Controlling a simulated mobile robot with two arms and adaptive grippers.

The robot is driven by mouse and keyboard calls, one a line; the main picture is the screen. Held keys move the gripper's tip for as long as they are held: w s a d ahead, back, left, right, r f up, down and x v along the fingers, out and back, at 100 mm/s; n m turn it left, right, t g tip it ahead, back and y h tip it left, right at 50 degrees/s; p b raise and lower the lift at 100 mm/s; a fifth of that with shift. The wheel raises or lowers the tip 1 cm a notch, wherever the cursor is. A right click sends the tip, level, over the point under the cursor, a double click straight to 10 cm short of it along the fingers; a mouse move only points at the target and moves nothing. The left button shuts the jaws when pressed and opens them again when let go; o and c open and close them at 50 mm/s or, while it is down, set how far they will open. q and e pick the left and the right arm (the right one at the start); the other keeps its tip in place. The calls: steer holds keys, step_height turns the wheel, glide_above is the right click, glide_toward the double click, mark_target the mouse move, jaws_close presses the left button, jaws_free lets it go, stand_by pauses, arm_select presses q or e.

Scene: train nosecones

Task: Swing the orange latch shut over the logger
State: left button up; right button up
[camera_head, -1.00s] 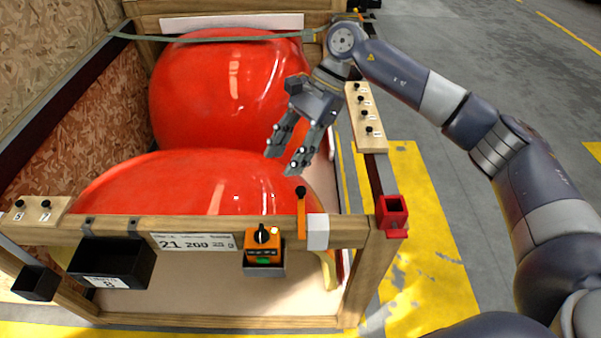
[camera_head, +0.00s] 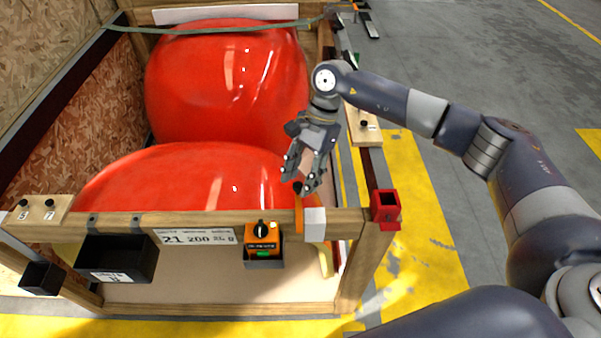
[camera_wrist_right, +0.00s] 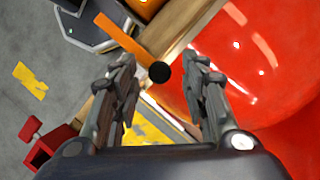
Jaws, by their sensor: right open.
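The orange latch (camera_head: 299,214) stands upright at the front rail, a black knob at its top end. The orange logger (camera_head: 262,235) sits in a grey holder on the rail's front, left of the latch; the latch is not over it. My right gripper (camera_head: 297,184) is open, pointing down at the knob. In the right wrist view, the orange latch (camera_wrist_right: 122,37) ends in the black knob (camera_wrist_right: 159,73), which appears between the open fingers of the right gripper (camera_wrist_right: 161,64). Whether a finger touches it I cannot tell. My left gripper is not in view.
A white block (camera_head: 315,225) is beside the latch on the right. A red bracket (camera_head: 385,212) caps the crate's front right corner. Large red nosecones (camera_head: 190,178) fill the crate behind the rail. A black bin (camera_head: 117,258) hangs at left.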

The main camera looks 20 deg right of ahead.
steer(key=shift+f, duration=0.2)
steer(key=shift+c, duration=0.5)
jaws_close()
